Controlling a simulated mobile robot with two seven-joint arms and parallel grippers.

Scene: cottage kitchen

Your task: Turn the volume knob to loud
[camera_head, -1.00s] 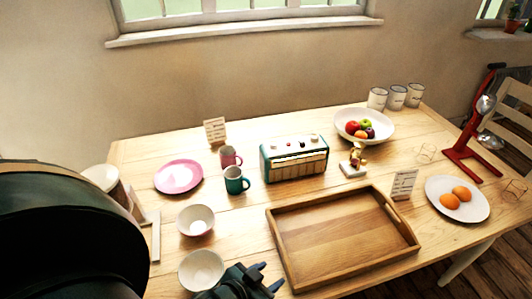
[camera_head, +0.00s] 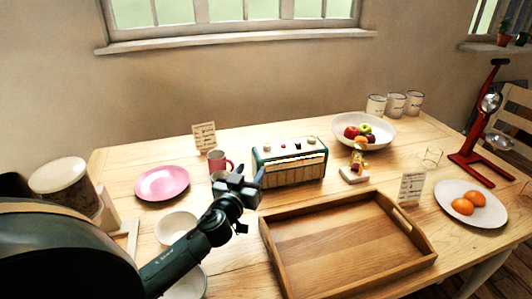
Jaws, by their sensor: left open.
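The radio (camera_head: 289,173), a teal and cream box with a pale front, stands on the table left of the fruit bowl. Several small knobs (camera_head: 284,147) sit on its top; I cannot tell which is the volume knob or how it is set. My left gripper (camera_head: 252,174) is open and empty, just left of the radio's front left corner, and looks lower than its top. It partly covers the teal mug (camera_head: 217,175). My right gripper is not in view.
A pink mug (camera_head: 217,160) and a pink plate (camera_head: 162,183) are left of the radio. A wooden tray (camera_head: 424,255) lies in front. A figurine (camera_head: 354,174) and fruit bowl (camera_head: 380,140) stand to the right. White bowls (camera_head: 176,225) are near my left arm.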

